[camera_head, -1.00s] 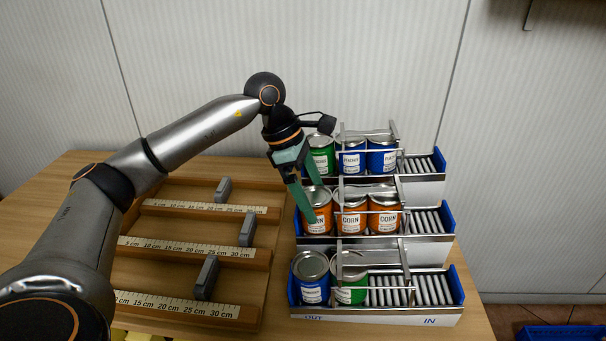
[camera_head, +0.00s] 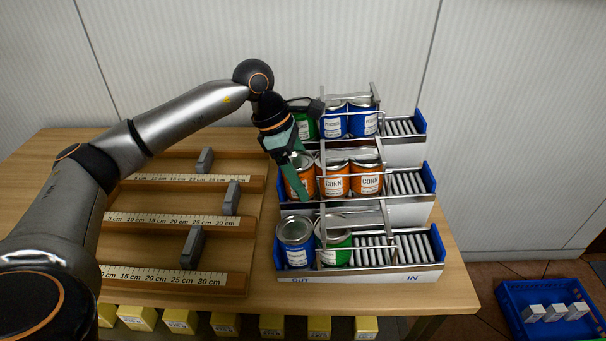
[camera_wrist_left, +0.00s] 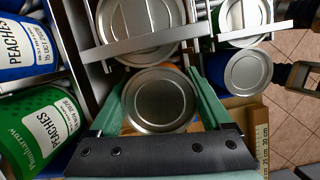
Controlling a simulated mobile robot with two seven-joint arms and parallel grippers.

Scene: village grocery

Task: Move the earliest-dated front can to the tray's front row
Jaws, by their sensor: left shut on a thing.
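My left gripper (camera_head: 297,178) is shut on the front orange corn can (camera_head: 306,167) of the middle lane. In the left wrist view the green fingers stand on either side of this can's round metal lid (camera_wrist_left: 160,100). The can seems upright and still at the lane's left end; its label is partly hidden by the fingers. A green peaches can (camera_head: 307,128) is at the front of the back lane, partly hidden. A blue can (camera_head: 295,243) is at the front of the near lane. The wooden tray (camera_head: 258,225) lies to the left.
The tray has ruler-marked rails and grey blocks (camera_head: 193,247). Behind the front cans stand more corn cans (camera_head: 334,180), blue peaches cans (camera_head: 361,122) and a green can (camera_head: 336,246), under metal lane rails. Yellow boxes (camera_head: 180,320) are below the table edge. A blue crate (camera_head: 516,318) is on the floor.

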